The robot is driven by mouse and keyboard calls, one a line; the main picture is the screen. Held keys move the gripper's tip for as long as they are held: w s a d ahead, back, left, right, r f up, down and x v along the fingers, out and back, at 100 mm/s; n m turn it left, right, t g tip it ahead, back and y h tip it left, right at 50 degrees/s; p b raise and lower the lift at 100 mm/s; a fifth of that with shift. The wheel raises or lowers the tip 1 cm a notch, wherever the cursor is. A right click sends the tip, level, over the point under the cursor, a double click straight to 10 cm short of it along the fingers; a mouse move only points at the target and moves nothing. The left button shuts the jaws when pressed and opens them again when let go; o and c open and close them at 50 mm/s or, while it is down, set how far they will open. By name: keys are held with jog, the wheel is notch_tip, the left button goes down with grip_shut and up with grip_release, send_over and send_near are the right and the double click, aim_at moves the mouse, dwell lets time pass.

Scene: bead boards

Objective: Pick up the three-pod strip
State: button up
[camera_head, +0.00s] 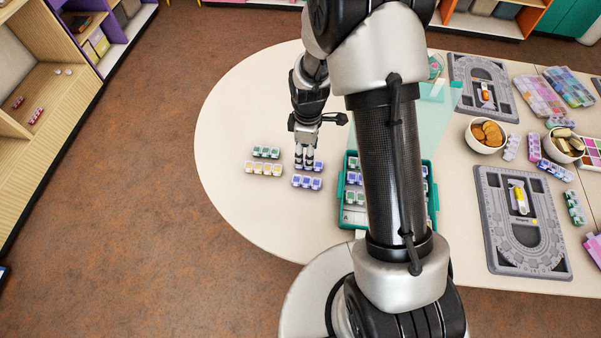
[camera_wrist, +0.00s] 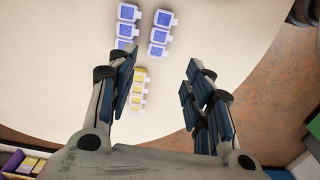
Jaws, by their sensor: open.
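Two strips with blue-violet pods lie close together on the pale tabletop. The nearer blue strip (camera_head: 307,182) shows three pods, and the other (camera_head: 317,166) is partly hidden by my fingers. In the wrist view, a left blue strip (camera_wrist: 126,28) and a right blue strip (camera_wrist: 160,35) each show three pods. A green-pod strip (camera_head: 266,152) and a longer yellow-pod strip (camera_head: 263,169) lie to the left; the yellow also shows in the wrist view (camera_wrist: 138,89). My gripper (camera_head: 305,163) points down over the blue strips. Its fingers (camera_wrist: 164,85) are apart with nothing held between them.
A teal case (camera_head: 434,217) holding more pods stands right of the strips, partly behind my arm. Grey bead boards (camera_head: 497,255), bowls (camera_head: 472,139) and bead boxes (camera_head: 541,96) fill the right side. The table (camera_head: 232,125) is clear to the left and behind.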

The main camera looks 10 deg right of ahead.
jog(key=b, duration=0.3)
send_over(306, 182)
jog(key=f, duration=1.2)
jog(key=shift+w+d, duration=0.1)
jog(key=shift+w, duration=0.1)
notch_tip(306, 182, down, 5)
jog(key=shift+s+f+b, duration=0.1)
jog(key=shift+s+b, duration=0.05)
jog(key=shift+b, duration=0.7)
jog(key=c, duration=0.9)
